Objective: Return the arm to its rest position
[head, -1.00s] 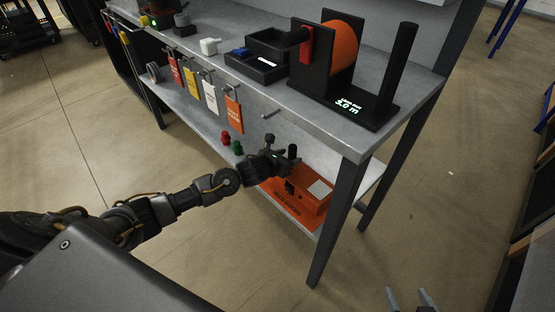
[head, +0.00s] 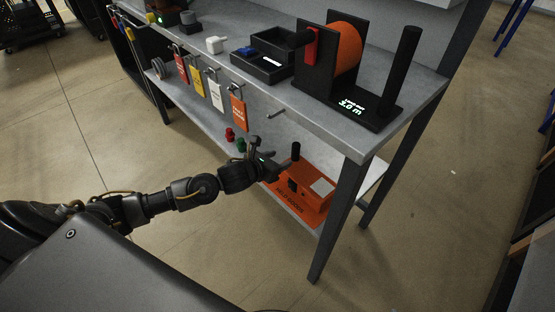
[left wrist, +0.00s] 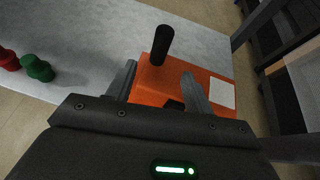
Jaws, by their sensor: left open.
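My left gripper (head: 268,159) is open and empty, in front of the workbench at lower-shelf height. In the left wrist view its two fingers (left wrist: 157,88) stand apart, with an orange box beyond them. In the head view the orange box (head: 318,203), with a black upright handle and a pale label, sits on the lower shelf to the right of the gripper. A gap shows between the gripper and the handle. My left arm reaches in from the left. My right gripper is not in view.
The lower shelf (head: 203,117) also holds red and green knobs (head: 230,134). An orange spool (head: 346,52) and a black tray (head: 262,68) stand on top. The floor in front is clear.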

